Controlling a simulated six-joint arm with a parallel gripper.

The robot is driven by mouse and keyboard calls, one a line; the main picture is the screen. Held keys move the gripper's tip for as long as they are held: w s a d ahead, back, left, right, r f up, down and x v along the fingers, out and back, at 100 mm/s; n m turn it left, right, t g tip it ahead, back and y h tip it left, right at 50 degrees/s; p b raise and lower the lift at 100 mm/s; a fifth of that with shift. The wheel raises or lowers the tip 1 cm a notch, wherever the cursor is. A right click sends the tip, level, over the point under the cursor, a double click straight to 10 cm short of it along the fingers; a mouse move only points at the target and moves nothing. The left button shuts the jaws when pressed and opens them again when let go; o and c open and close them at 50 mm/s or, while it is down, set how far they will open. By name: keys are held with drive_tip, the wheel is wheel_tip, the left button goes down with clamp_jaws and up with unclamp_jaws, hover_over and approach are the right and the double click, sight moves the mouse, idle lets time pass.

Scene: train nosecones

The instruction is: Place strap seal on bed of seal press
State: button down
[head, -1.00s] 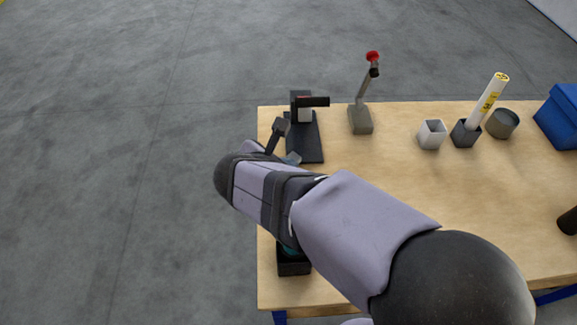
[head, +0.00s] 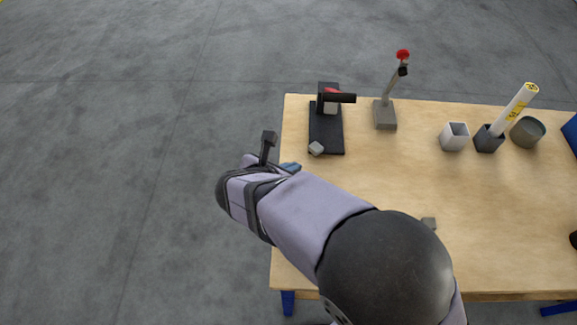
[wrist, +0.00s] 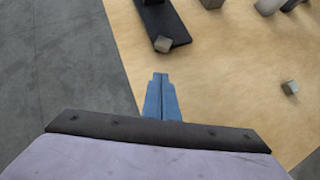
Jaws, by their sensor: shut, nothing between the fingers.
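The seal press (head: 329,125) is a black base plate with an upright and a dark lever with a red part at its far end. A small grey block (head: 316,149), which looks like the strap seal, lies at the near left end of the plate. It also shows in the wrist view (wrist: 163,44), resting tilted at the plate's near corner. My gripper (head: 290,167) is in front and to the left of the plate, clear of the block. In the wrist view its blue fingers (wrist: 161,78) are together and empty, pointing toward the block.
A second small grey block (head: 428,223) lies on the wooden table (head: 480,190). Behind are a red-knobbed lever stand (head: 386,112), a light square cup (head: 454,136), a dark holder (head: 489,138) with a white-yellow tube, and a round grey pot (head: 528,131).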

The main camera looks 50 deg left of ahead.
sight(313, 153)
drive_tip(key=x, duration=0.5)
drive_tip(key=shift+p, duration=0.35)
drive_tip(key=w, duration=0.1)
drive_tip(key=w+a+p, duration=0.1)
drive_tip(key=w, duration=0.1)
drive_tip(key=shift+w+a+f+p, duration=0.2)
drive_tip(key=shift+w+p, duration=0.2)
drive_tip(key=shift+w, duration=0.15)
drive_tip(key=w, duration=0.2)
drive_tip(key=w+a, duration=0.1)
drive_tip(key=w, duration=0.1)
drive_tip(key=w+a, duration=0.1)
drive_tip(key=w, duration=0.2)
drive_tip(key=shift+a+p, duration=0.1)
drive_tip(key=shift+p, duration=0.2)
drive_tip(key=shift+s, duration=0.1)
